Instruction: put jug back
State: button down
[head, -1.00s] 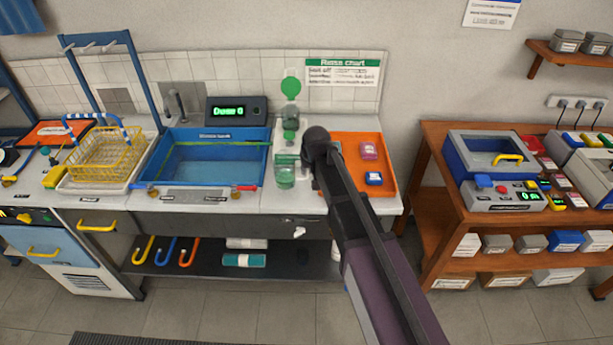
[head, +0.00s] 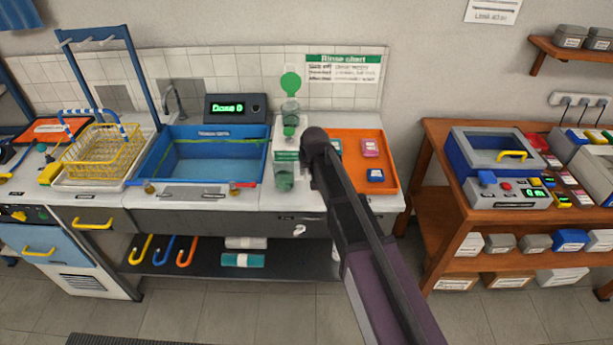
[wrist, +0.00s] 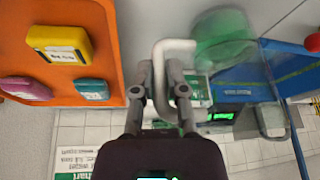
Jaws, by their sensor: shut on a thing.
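The jug is a clear, green-tinted vessel (head: 286,172) in front of the green-topped dispenser, between the blue sink and the orange tray. In the wrist view its green body (wrist: 225,40) is blurred, and its white handle (wrist: 181,47) is between my fingers. My gripper (wrist: 163,75) is shut on that handle. In the head view my arm hides the fingers and handle. I cannot tell whether the jug's base touches the counter.
The dispenser (head: 290,108) stands just behind the jug. The orange tray (head: 350,150) holding small coloured blocks is right of it; the blue sink (head: 150,168) is left. A yellow wire basket (head: 100,152) is further left. The dose display (head: 236,108) reads 0.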

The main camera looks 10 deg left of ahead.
jog(key=shift+f, duration=0.4)
jog(key=c, duration=0.7)
grip_release()
jog(key=shift+r, duration=0.15)
jog(key=p+v, duration=1.1)
jog(key=v, duration=0.1)
jog(key=shift+a, duration=0.1)
dwell(0.9)
jog(key=s+d+m+g+h, duration=0.1)
jog(key=s+d, duration=0.4)
jog(key=d, duration=0.6)
jog(key=s+d+f+m+g, duration=0.1)
jog(key=s+d, duration=0.4)
jog(key=d, duration=0.7)
jog(key=s+d+m+g+h, duration=0.1)
jog(key=s+d+m, duration=0.2)
jog(key=d, duration=0.8)
jog(key=shift+s+d+f+g+h, duration=0.1)
jog(key=shift+s+d+g+h, duration=0.1)
jog(key=shift+s, duration=0.25)
jog(key=shift+s+d+f+g+h, duration=0.1)
jog(key=shift+s+g, duration=0.1)
jog(key=shift+s, duration=0.25)
